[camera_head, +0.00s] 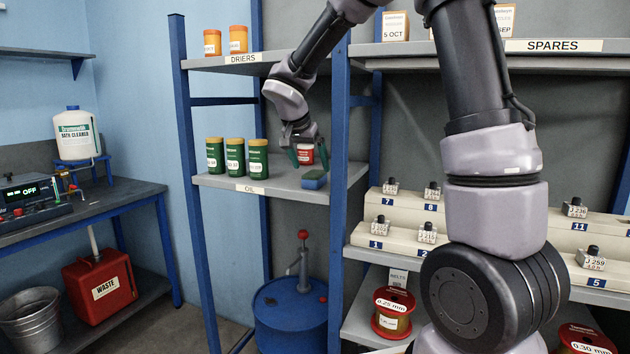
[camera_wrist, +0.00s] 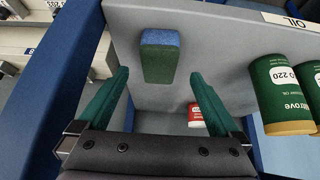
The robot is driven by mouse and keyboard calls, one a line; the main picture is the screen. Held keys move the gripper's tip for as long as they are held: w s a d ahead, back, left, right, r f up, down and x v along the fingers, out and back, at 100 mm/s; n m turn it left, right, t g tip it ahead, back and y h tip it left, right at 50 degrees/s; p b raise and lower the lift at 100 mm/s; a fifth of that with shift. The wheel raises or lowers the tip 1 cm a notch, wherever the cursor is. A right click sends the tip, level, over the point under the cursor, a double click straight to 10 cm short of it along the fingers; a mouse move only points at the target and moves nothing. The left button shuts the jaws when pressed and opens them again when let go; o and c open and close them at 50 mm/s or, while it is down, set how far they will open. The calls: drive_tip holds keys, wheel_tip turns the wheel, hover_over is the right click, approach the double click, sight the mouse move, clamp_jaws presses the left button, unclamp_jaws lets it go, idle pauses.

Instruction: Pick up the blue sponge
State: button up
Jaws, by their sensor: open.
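The blue sponge (camera_head: 314,179) has a blue layer and a green layer. It lies on the shelf labelled OIL, near its right front corner. In the wrist view the sponge (camera_wrist: 160,56) shows upper centre, ahead of the fingertips and between their lines. My gripper (camera_head: 306,155) is above the shelf, just over and behind the sponge in the head view. Its two green fingers are spread wide and empty. In the wrist view my gripper (camera_wrist: 159,76) has its fingers on either side, apart from the sponge.
Several green oil cans (camera_head: 235,157) stand at the left of the shelf (camera_head: 225,181). A red can (camera_head: 306,153) stands behind my gripper. A blue rack post (camera_head: 338,130) rises close to the right of the sponge. Another shelf labelled DRIERS (camera_head: 243,59) is above.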

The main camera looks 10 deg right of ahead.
sight(314, 173)
drive_tip(key=x, duration=0.5)
drive_tip(key=shift+w+d, duration=0.15)
drive_tip(key=shift+w, duration=0.05)
drive_tip(key=c, duration=1.4)
